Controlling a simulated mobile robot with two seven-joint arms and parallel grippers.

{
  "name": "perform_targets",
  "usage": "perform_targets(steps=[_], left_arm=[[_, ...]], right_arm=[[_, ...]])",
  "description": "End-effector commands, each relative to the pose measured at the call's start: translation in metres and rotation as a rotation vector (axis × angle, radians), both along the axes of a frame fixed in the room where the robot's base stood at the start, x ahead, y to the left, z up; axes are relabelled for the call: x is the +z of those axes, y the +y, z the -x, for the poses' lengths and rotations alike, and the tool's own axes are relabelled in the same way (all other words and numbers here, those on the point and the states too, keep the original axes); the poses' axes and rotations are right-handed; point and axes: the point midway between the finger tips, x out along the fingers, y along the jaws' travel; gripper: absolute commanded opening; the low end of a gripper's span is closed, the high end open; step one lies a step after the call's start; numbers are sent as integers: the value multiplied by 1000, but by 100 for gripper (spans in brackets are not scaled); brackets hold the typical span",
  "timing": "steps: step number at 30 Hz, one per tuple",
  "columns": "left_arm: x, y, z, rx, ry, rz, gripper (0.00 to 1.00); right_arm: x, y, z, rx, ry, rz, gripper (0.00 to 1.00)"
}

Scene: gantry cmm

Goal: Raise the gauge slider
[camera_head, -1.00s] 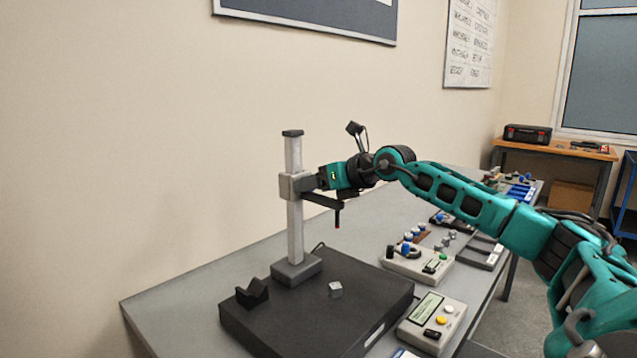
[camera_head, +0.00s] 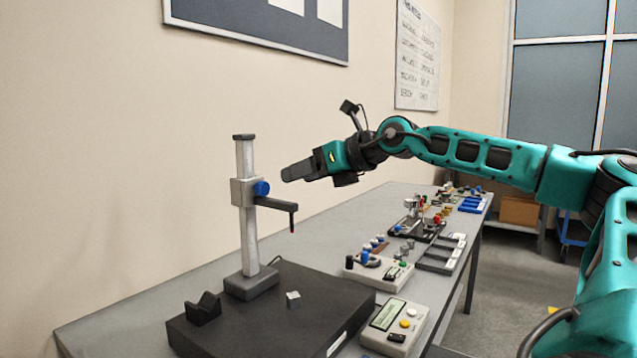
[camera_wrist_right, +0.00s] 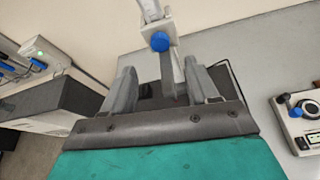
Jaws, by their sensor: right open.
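The height gauge stands on a dark plate (camera_head: 255,335), with a light upright column (camera_head: 247,160). Its grey slider (camera_head: 240,192) sits on the upper half of the column and carries a blue knob (camera_head: 262,188) and a dark arm with a red-tipped probe (camera_head: 292,220). My right gripper (camera_head: 284,175) is apart from the slider, to its right and slightly above it, and points at it. In the right wrist view the open, empty jaws (camera_wrist_right: 165,85) show, with the slider's blue knob (camera_wrist_right: 160,41) beyond them. My left gripper is not in view.
A small grey block (camera_head: 293,299) and a dark V-block (camera_head: 203,308) lie on the plate. A control box with a screen (camera_head: 394,325) and another with knobs (camera_head: 378,270) stand to the right on the grey table.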

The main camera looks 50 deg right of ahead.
Motion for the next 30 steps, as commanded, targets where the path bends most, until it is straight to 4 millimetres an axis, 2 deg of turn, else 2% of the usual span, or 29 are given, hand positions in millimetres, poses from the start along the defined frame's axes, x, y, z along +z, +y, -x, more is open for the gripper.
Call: perform_targets(steps=[3,9,30], left_arm=[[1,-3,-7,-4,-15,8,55],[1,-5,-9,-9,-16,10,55],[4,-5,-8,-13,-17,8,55]], right_arm=[[5,-3,14,-2,-3,1,59],[10,-4,26,-1,-1,0,59],[14,-4,27,0,0,-1,59]])
